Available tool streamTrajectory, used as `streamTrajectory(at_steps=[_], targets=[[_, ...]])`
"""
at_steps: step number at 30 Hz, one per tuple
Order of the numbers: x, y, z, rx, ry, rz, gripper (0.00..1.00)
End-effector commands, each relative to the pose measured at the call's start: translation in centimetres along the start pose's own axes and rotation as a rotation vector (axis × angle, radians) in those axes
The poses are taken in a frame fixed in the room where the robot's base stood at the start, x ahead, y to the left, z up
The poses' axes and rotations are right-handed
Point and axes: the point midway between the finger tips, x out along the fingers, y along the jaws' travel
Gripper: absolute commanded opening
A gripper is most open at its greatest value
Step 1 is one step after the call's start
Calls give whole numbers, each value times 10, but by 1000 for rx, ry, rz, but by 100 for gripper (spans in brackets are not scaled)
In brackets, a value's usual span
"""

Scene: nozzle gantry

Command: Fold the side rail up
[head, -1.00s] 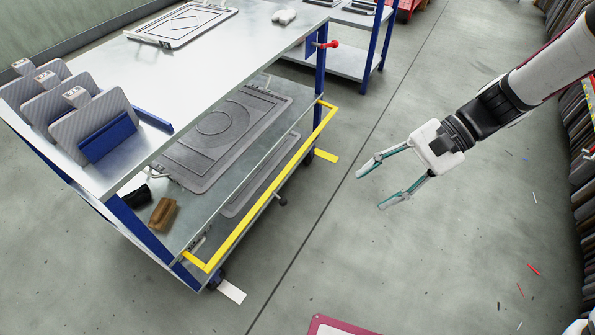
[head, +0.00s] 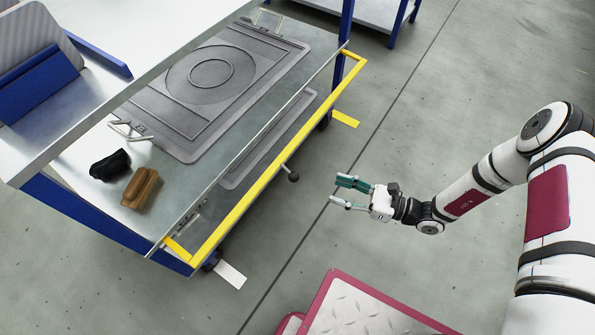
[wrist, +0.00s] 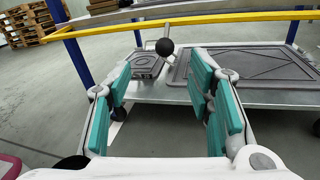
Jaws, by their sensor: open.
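A black ball knob (head: 293,177) on a short stem sits by the rail's middle. In the wrist view the rail (wrist: 225,17) crosses the top, with the knob (wrist: 165,46) just below it. My gripper (head: 341,191) is open and empty, right of the knob in the head view and apart from it. In the wrist view the knob shows beyond and between the open fingertips (wrist: 161,75).
A blue post (head: 346,22) stands at the rail's far end. My base shows at the bottom; floor right of the cart is clear.

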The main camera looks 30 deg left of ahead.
Motion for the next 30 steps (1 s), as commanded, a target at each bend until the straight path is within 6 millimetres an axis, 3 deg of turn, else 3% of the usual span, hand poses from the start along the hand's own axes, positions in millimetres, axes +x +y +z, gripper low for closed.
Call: streamTrajectory(at_steps=[3, 8, 24, 30], targets=[[4, 1, -17, 28, -15, -23, 47], [14, 1, -19, 33, -18, -26, 47], [111, -1, -18, 31, -17, -23, 47], [134, -2, -16, 30, -16, -25, 47]])
